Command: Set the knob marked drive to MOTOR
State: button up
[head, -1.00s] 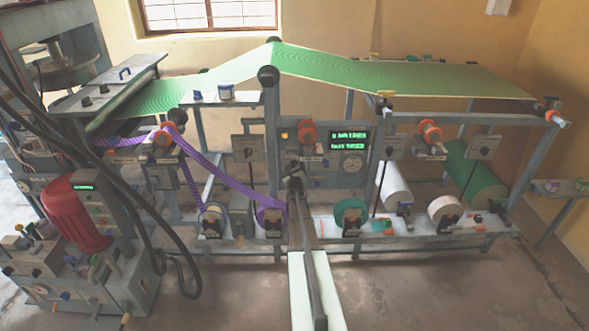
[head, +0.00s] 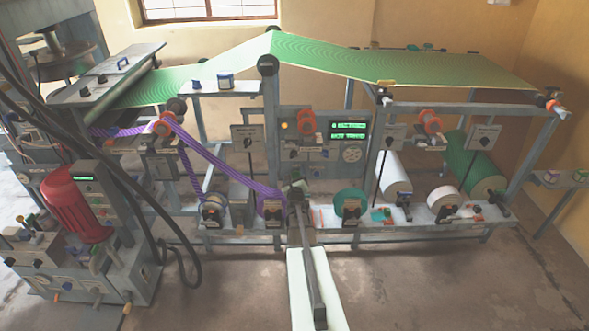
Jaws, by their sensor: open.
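Several grey plates with dark knobs are on the frame: one left of centre (head: 247,138), one farther left (head: 158,165), one right of centre (head: 392,137) and one at the right (head: 484,138). Their lettering is too small to read, so I cannot tell which knob is marked drive or where it points. My gripper (head: 297,188) is at the end of my arm, in front of the frame's middle, below the central panel (head: 325,140). It is open and appears empty; its fingers are small and hard to make out.
A purple belt (head: 215,162) runs down to a reel left of my gripper. A teal roll (head: 351,203) sits on the lower shelf to the right. A red motor (head: 75,207) and black hoses stand at the left. The floor in front is clear.

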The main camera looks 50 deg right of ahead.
jog(key=shift+s+a, duration=0.5)
dwell(0.3)
jog(key=s+a+f+n+g+y, duration=0.25)
jog(key=f+n+g+y, duration=0.2)
jog(key=f+n, duration=0.8)
jog(key=s+a+f+n+g+y, duration=0.45)
jog(key=s+a+n, duration=0.35)
jog(key=a+n, duration=0.3)
jog(key=s+a+f+n+g+y, duration=0.1)
jog(key=s+a+f+n+g, duration=0.2)
jog(key=s+a, duration=0.7)
jog(key=s+a+f+n+g+y, duration=0.1)
jog(key=s+a+f+n+g, duration=0.3)
jog(key=a, duration=1.4)
jog(key=s+a+f+n+g+y, duration=0.1)
jog(key=s+a+f+n+g, duration=0.2)
jog(key=s+a+n, duration=0.5)
jog(key=s+a+f, duration=0.1)
jog(key=s+a, duration=0.5)
jog(key=s, duration=0.1)
jog(key=shift+s+n+g+y, duration=0.3)
jog(key=shift+s+n+y, duration=0.05)
jog(key=shift+s+y, duration=0.05)
